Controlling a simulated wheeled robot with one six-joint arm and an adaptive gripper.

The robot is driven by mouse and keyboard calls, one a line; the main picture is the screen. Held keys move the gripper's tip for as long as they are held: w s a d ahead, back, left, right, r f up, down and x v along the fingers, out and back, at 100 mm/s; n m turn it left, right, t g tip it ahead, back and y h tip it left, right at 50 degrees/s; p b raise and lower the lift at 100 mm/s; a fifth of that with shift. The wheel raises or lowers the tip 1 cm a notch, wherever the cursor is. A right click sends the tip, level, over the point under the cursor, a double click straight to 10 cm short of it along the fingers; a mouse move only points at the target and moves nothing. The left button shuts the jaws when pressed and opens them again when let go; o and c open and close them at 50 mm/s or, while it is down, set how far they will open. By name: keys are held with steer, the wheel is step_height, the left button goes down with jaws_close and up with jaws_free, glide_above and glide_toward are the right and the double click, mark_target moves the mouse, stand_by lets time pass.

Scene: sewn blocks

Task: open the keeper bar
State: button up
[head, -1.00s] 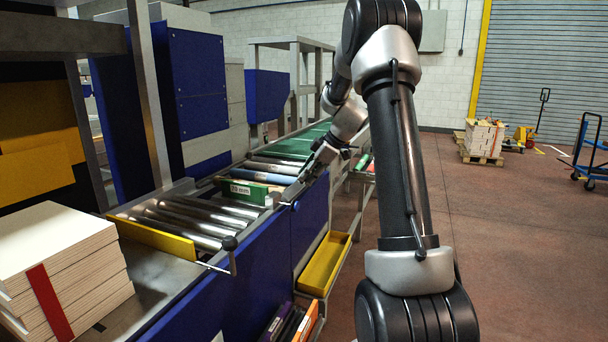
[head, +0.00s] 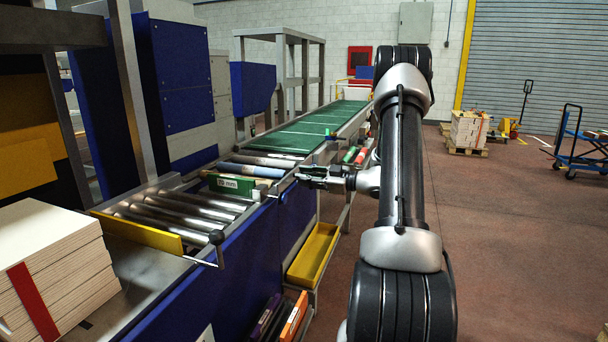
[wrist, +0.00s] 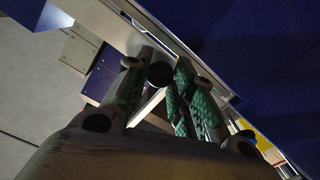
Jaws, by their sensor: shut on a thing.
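My gripper (head: 303,176) reaches in from the right at the side rail of the roller table, beside the green block marked 20 mm (head: 230,184). In the wrist view the green-padded fingers (wrist: 160,88) are closed around a dark round knob (wrist: 160,74). I take this knob to belong to the keeper bar; the bar itself is mostly hidden there, and I cannot tell its angle. Another black knob (head: 216,237) stands on a thin rod at the near corner of the rollers, by the yellow plate (head: 140,232), apart from my gripper.
Bare rollers (head: 175,214) lie in front of the green block, and a green belt (head: 300,135) runs away behind it. A blue side panel (head: 245,250) and a yellow tray (head: 314,254) are below the rail.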

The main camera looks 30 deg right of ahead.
steer(key=shift+d+f+t+y, duration=0.2)
steer(key=shift+f+t+y, duration=0.3)
steer(key=shift+t+y, duration=0.3)
steer(key=shift+t, duration=0.3)
steer(key=o, duration=1.1)
steer(key=shift+c, duration=0.2)
step_height(320, 180, up, 10)
